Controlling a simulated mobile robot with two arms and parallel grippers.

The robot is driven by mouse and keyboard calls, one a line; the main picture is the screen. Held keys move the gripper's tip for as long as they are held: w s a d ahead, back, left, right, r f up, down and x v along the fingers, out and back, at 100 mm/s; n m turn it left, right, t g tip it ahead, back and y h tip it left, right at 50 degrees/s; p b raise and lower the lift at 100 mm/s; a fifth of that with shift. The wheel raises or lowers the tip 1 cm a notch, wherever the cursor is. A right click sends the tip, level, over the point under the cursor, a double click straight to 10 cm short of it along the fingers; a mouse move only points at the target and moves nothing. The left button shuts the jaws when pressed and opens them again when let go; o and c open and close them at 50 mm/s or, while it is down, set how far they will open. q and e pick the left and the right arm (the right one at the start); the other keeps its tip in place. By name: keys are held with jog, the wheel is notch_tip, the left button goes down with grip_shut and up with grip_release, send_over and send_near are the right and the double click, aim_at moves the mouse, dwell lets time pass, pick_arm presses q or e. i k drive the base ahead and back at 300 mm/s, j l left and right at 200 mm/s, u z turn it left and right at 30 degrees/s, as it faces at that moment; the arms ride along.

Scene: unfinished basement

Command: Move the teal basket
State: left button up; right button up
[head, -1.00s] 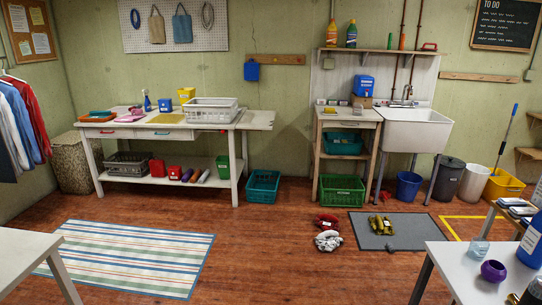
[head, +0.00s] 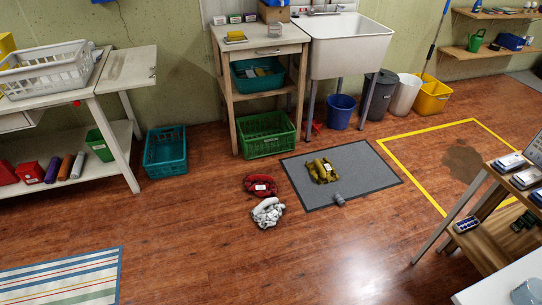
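A teal basket (head: 165,152) stands on the wood floor between the white workbench and the wooden stand. It looks empty. A second teal basket (head: 257,82), with several small items in it, sits on the middle shelf of the wooden stand (head: 232,112). Neither of my grippers shows in the head view.
A green crate (head: 266,134) stands under the stand. Red and white cloth bundles (head: 268,213) lie on the floor, and a yellow-brown bundle (head: 322,171) lies on a grey mat (head: 362,168). Yellow tape (head: 408,176) outlines a floor area with a dark stain (head: 462,160). A shelf unit (head: 478,212) stands at right.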

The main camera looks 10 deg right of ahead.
aim_at(168, 158)
jog(key=i+l+z, duration=0.15)
jog(key=i, duration=0.45)
jog(key=i+z, duration=0.1)
jog(key=i, duration=0.55)
